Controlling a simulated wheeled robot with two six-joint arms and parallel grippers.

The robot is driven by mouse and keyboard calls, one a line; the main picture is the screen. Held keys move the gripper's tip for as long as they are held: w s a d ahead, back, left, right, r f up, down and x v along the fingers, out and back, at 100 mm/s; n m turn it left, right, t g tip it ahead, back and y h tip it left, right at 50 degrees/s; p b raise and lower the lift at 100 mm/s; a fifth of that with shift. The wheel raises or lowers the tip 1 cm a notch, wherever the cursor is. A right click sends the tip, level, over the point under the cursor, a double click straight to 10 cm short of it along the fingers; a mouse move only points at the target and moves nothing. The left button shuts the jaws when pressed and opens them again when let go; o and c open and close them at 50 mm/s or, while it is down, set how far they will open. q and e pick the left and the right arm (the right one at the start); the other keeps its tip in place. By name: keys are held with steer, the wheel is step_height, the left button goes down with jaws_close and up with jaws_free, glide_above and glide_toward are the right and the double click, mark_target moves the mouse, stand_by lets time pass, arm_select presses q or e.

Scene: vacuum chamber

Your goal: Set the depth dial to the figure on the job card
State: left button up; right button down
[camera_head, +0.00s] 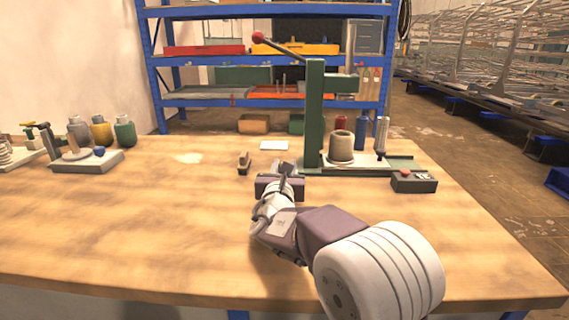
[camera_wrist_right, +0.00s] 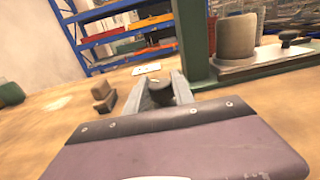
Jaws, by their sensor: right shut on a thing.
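The green press (camera_head: 314,115) stands on the bench, and its column (camera_wrist_right: 193,38) shows close up in the right wrist view. A dark round knob (camera_wrist_right: 159,91), probably the depth dial, sits between my right gripper's fingers. My right gripper (camera_head: 286,172) is shut on it, just left of the press's base; it also shows in the wrist view (camera_wrist_right: 160,92). The knob's scale and pointer cannot be read. A small white card (camera_head: 274,145), probably the job card, lies flat behind the gripper and also shows in the wrist view (camera_wrist_right: 147,69). Its figure is too small to read. My left gripper is not in view.
A small brown-and-black block (camera_head: 243,163) lies left of my right gripper. A grey box with a red button (camera_head: 414,181) stands right of the press. Several bottles (camera_head: 101,131) and a grey fixture (camera_head: 88,162) are at the left. The bench's front left is clear.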

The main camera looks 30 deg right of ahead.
steer(key=m+g+h+p, duration=0.2)
steer(key=g+p, duration=0.1)
steer(key=m+g+h+p, duration=0.2)
steer(key=p, duration=0.1)
steer(key=m+g+h+p, duration=0.2)
steer(key=m+g+p, duration=0.1)
steer(key=shift+r+g+h, duration=0.3)
steer(key=shift+h, duration=0.1)
steer(key=shift+f+m+g+h+p, duration=0.25)
steer(key=shift+m+g+p, duration=0.45)
steer(key=shift+g+p, duration=0.45)
steer(key=c, duration=1.1)
jaws_free()
steer(key=shift+o, duration=0.2)
steer(key=shift+a, duration=0.1)
steer(key=p+v, duration=0.2)
steer(key=v, duration=0.6)
steer(key=shift+s+a+f, duration=0.1)
steer(key=shift+a+f, duration=0.05)
steer(key=shift+a, duration=0.25)
